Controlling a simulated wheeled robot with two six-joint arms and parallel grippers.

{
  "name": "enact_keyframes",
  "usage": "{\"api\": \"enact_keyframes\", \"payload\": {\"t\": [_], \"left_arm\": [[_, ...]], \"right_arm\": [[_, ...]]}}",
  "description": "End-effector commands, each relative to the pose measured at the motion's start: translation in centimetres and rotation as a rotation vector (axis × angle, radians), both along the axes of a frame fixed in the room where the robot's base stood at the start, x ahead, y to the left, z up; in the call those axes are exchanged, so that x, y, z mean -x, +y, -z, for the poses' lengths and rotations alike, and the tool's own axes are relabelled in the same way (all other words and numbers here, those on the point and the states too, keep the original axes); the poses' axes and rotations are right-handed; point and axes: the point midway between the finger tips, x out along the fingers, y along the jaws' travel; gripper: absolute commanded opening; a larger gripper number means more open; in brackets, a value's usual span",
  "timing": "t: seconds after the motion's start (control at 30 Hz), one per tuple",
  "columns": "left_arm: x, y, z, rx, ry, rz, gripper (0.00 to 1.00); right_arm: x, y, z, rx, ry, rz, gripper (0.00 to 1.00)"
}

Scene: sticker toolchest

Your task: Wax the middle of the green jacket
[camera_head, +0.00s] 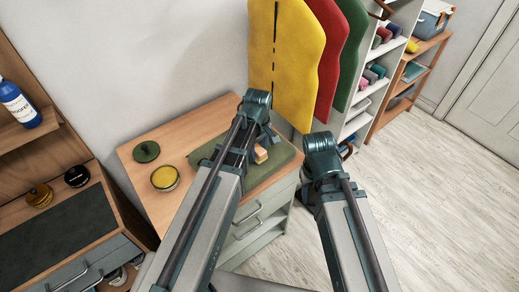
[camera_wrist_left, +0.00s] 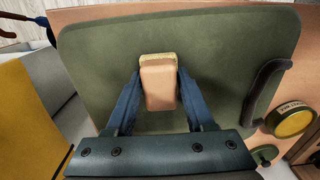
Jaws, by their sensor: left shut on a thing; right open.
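The green jacket (camera_head: 352,55) hangs behind the red and yellow ones, so mostly its right side shows. My left gripper (camera_head: 261,147) is over the counter, far below the jacket. In the left wrist view, its fingers (camera_wrist_left: 160,88) are shut on a tan block (camera_wrist_left: 158,85) with a pale yellow layer at its far end. The block is over a dark green mat (camera_wrist_left: 215,50); I cannot tell whether it touches. An open tin of yellow wax (camera_head: 164,178) stands on the counter, left of the mat. My right gripper (camera_head: 345,150) is open, its fingers mostly hidden by its wrist.
The yellow jacket (camera_head: 284,55) and red jacket (camera_head: 328,50) hang in front of the green one. A dark green lid (camera_head: 146,151) lies behind the tin. Shelves with rolled cloths (camera_head: 373,74) stand beyond the jackets. The floor at right is clear.

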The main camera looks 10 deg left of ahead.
Motion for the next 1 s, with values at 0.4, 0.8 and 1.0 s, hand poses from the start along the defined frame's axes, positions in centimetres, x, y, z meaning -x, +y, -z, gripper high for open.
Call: {"api": "enact_keyframes", "payload": {"t": [0.4, 0.8, 1.0], "left_arm": [[0.7, 0.9, -0.1, -0.001, -0.001, -0.002, 0.09], [-1.2, 3.4, 0.1, 0.000, -0.001, -0.002, 0.09], [-1.4, 3.8, 0.1, -0.002, -0.001, -0.001, 0.09]], "right_arm": [[0.0, 0.0, -0.1, 0.000, 0.000, 0.000, 0.50], [0.0, 0.0, 0.1, 0.000, 0.000, 0.000, 0.50], [0.0, 0.0, 0.1, 0.000, 0.000, 0.000, 0.50]]}}
